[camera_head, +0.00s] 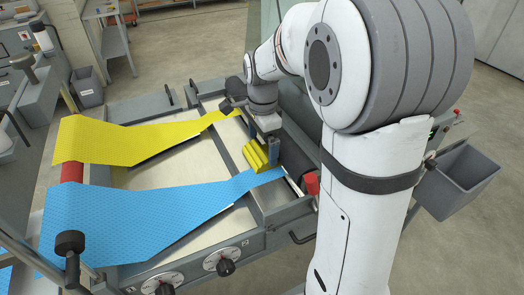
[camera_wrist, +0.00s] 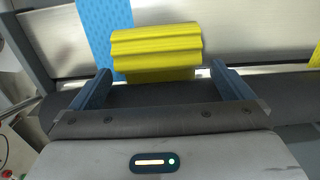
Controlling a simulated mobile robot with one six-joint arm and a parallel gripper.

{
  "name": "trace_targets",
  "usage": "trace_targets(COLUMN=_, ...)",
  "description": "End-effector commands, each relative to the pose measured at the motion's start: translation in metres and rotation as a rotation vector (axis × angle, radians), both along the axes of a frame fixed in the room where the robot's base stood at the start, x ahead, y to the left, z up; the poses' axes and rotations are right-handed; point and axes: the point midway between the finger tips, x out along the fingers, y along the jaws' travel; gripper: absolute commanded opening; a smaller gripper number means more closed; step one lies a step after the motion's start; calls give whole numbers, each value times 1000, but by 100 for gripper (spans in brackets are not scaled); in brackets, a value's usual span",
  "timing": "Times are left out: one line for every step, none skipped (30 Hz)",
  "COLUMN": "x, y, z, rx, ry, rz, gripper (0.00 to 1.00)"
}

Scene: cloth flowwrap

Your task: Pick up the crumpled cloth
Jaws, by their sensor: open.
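The crumpled cloth is a yellow, ridged bundle (camera_wrist: 157,47) in the upper middle of the wrist view. It lies just beyond and between the two blue fingers of my gripper (camera_wrist: 160,84), which is open. In the head view the yellow bundle (camera_head: 257,157) sits on the machine bed near the end of the blue web. My gripper (camera_head: 262,148) is over it there, pointing down. Whether the fingers touch the cloth cannot be told.
A blue web (camera_head: 140,218) and a yellow web (camera_head: 140,139) run across the metal machine bed (camera_head: 180,170). A dark roller (camera_wrist: 180,101) lies beneath my gripper. A grey bin (camera_head: 458,180) hangs at the right. Knobs (camera_head: 224,262) line the front edge.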

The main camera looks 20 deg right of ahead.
Motion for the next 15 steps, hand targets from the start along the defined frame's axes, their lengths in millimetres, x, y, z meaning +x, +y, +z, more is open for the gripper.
trace_targets(x=-1, y=4, z=-6, rx=0, ry=4, rz=4, gripper=100)
trace_targets(x=0, y=3, z=-12, rx=0, ry=3, rz=4, gripper=100)
trace_targets(x=-1, y=4, z=-17, rx=0, ry=3, rz=5, gripper=100)
trace_targets(x=0, y=4, z=-20, rx=1, ry=2, rz=6, gripper=100)
trace_targets(x=0, y=4, z=-22, rx=0, ry=1, rz=6, gripper=100)
trace_targets(x=0, y=4, z=-24, rx=0, ry=0, rz=7, gripper=100)
trace_targets(x=0, y=5, z=-25, rx=0, ry=0, rz=8, gripper=100)
trace_targets(x=0, y=5, z=-26, rx=0, ry=-1, rz=8, gripper=100)
trace_targets(x=0, y=5, z=-27, rx=0, ry=-2, rz=8, gripper=100)
trace_targets(x=0, y=5, z=-27, rx=0, ry=-2, rz=8, gripper=100)
trace_targets(x=0, y=5, z=-27, rx=0, ry=-2, rz=9, gripper=100)
trace_targets(x=0, y=5, z=-26, rx=0, ry=-2, rz=9, gripper=100)
trace_targets(x=0, y=5, z=-26, rx=0, ry=-2, rz=9, gripper=100)
trace_targets(x=0, y=5, z=-26, rx=0, ry=-2, rz=9, gripper=99)
trace_targets(x=0, y=5, z=-26, rx=0, ry=-2, rz=9, gripper=96)
